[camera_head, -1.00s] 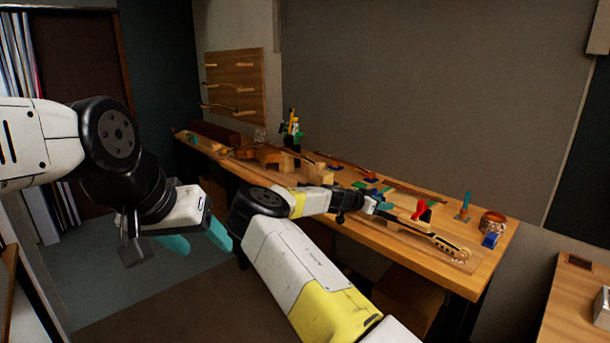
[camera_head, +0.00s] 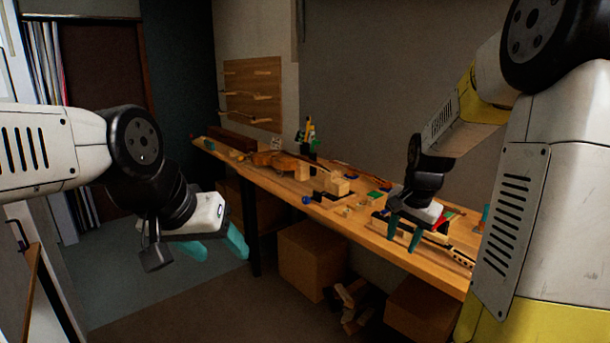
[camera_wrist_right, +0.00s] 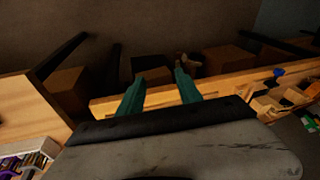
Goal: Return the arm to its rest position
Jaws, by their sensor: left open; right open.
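My right arm rises at the right of the head view and bends down to my right gripper (camera_head: 404,238), which is open and empty. In that view the gripper overlaps the front edge of the workbench (camera_head: 345,228); the wrist view shows its two teal fingers (camera_wrist_right: 160,93) apart with nothing between them, the bench edge behind them. My left gripper (camera_head: 218,249) is open and empty at the left, over the floor and away from the bench. The right arm hides the bench's right end.
A violin body (camera_head: 276,160), wooden blocks (camera_head: 337,187) and small tools lie along the bench. A neck piece (camera_head: 452,252) lies near its front right. Cardboard-coloured boxes (camera_head: 309,262) stand under it. The floor (camera_head: 190,300) between the left arm and the bench is clear.

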